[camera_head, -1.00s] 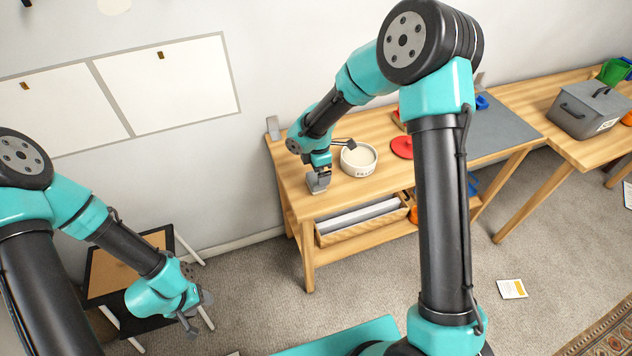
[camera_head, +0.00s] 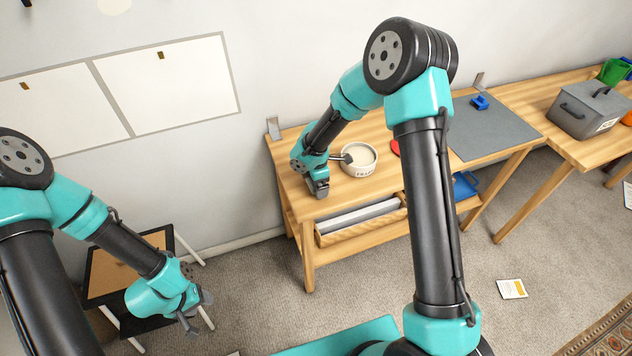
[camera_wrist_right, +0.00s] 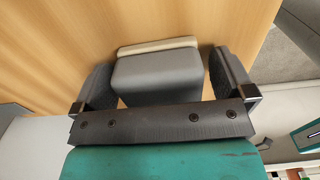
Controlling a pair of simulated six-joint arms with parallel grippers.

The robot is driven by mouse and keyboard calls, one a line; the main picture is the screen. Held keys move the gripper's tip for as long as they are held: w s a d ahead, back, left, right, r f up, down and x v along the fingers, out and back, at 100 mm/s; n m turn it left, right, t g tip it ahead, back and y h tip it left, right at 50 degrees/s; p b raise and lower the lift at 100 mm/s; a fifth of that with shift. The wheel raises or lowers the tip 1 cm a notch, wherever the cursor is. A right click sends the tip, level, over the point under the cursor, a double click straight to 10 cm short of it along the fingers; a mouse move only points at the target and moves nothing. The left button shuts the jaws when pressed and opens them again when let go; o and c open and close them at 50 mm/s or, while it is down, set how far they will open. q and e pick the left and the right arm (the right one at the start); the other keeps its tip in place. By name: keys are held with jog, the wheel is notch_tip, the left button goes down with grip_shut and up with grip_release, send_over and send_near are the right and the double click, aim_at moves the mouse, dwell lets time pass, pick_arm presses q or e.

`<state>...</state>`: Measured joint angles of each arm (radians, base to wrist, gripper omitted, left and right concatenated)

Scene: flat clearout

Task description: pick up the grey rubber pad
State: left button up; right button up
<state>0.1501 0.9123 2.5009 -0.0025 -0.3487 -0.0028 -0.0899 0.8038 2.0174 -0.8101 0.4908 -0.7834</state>
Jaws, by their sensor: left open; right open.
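A grey block with a pale strip along its far edge, which looks like the grey rubber pad (camera_wrist_right: 158,77), sits on the wooden table between the fingers of my right gripper (camera_wrist_right: 160,80) in the right wrist view. The gripper is open, with a finger on each side of the pad and a small gap at each side. In the head view my right gripper (camera_head: 318,188) is low at the table's left front corner and largely hides the pad. My left gripper (camera_head: 195,312) is open and empty, off to the left near a dark stool, away from the table.
A white bowl (camera_head: 358,160) stands close right of my right gripper. A red item is mostly hidden behind my arm. A grey mat (camera_head: 495,135) bears a blue item (camera_head: 480,102). A wooden tray (camera_head: 345,232) sits under the tabletop. A grey lidded box (camera_head: 585,115) stands far right.

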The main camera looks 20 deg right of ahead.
dwell(0.4)
jog(key=c, duration=1)
jog(key=shift+r, duration=0.1)
jog(key=shift+r, duration=1.45)
jog(key=shift+s+a+r, duration=0.1)
jog(key=shift+s+r, duration=0.1)
jog(key=shift+r, duration=0.1)
jog(key=s+a, duration=0.2)
jog(key=s, duration=0.5)
jog(key=s+a+r, duration=0.1)
jog(key=s+a, duration=0.2)
jog(key=s, duration=0.4)
jog(key=shift+s+r, duration=0.15)
jog(key=shift+s, duration=0.25)
